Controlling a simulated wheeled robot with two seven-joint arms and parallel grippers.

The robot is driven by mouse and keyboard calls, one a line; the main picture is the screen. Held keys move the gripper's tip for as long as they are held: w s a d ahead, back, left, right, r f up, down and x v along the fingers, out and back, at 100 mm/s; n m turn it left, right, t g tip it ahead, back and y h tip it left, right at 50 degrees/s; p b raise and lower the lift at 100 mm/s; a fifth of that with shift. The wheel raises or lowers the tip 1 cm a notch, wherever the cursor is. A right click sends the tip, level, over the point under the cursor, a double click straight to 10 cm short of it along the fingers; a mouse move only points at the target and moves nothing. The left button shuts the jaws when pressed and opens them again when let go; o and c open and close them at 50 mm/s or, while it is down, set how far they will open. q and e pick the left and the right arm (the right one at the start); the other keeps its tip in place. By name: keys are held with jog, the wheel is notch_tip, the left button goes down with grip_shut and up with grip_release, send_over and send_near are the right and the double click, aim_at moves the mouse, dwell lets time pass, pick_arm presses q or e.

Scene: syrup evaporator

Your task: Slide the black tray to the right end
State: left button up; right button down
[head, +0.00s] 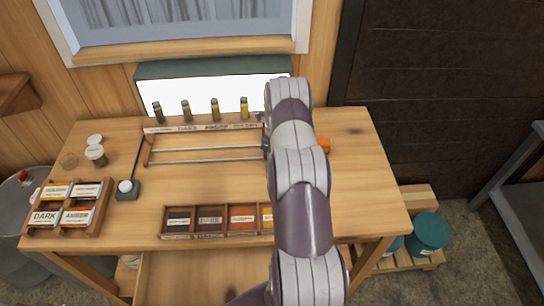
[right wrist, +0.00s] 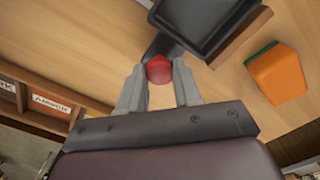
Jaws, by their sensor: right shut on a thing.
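The black tray (right wrist: 205,22) shows at the top of the right wrist view, with a dark handle ending in a red knob (right wrist: 159,70). My right gripper (right wrist: 158,84) is shut on the red knob, one finger on each side. In the head view my right arm hides the gripper and nearly all of the tray. A rack with metal rails (head: 205,158) runs from the left to behind my arm, under a strip labelled dark, amber and golden. Its right end is hidden in the head view. My left gripper is not in view.
An orange block (right wrist: 277,75) lies right of the tray; part of it shows in the head view (head: 324,145). Several small bottles (head: 186,111) stand behind the rack. A compartment box (head: 190,235) sits at the front edge, labelled cards (head: 70,203) at left.

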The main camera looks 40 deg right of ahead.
jog(key=c, duration=1)
grip_release()
jog(key=shift+d, duration=0.15)
jog(key=shift+o, duration=1.1)
jog(key=shift+s, duration=0.15)
jog(key=shift+d, duration=0.15)
jog(key=shift+r+b, duration=0.3)
jog(key=shift+r, duration=0.1)
notch_tip(320, 180, up, 12)
jog(key=b, duration=0.2)
jog(key=shift+b, duration=0.35)
